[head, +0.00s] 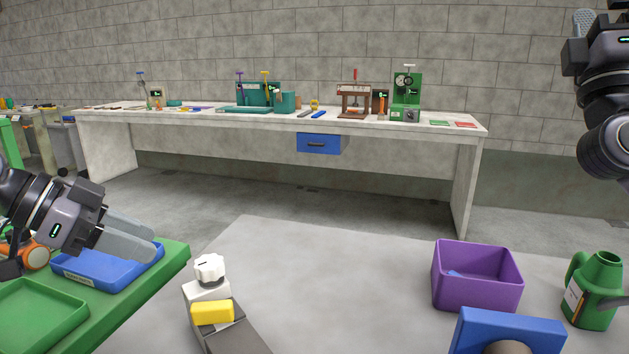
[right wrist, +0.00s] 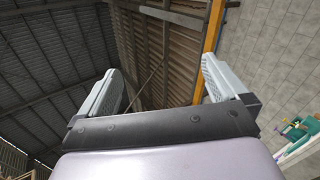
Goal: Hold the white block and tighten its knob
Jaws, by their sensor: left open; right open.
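The white block (head: 206,290) stands near the front of the grey table, left of the middle in the head view. Its white ribbed knob (head: 209,268) sits on top. A yellow block (head: 212,313) and a dark grey piece (head: 236,338) are right in front of it. My left gripper (head: 140,240) is open and empty, to the left of the white block and apart from it, above the blue tray.
The grey table (head: 320,275) is clear in the middle. A purple bin (head: 476,289), a green watering can (head: 597,290) and a blue object (head: 508,328) stand at right. A blue tray (head: 105,278) and a green tray (head: 40,315) lie at left. A long workbench (head: 300,125) stands behind.

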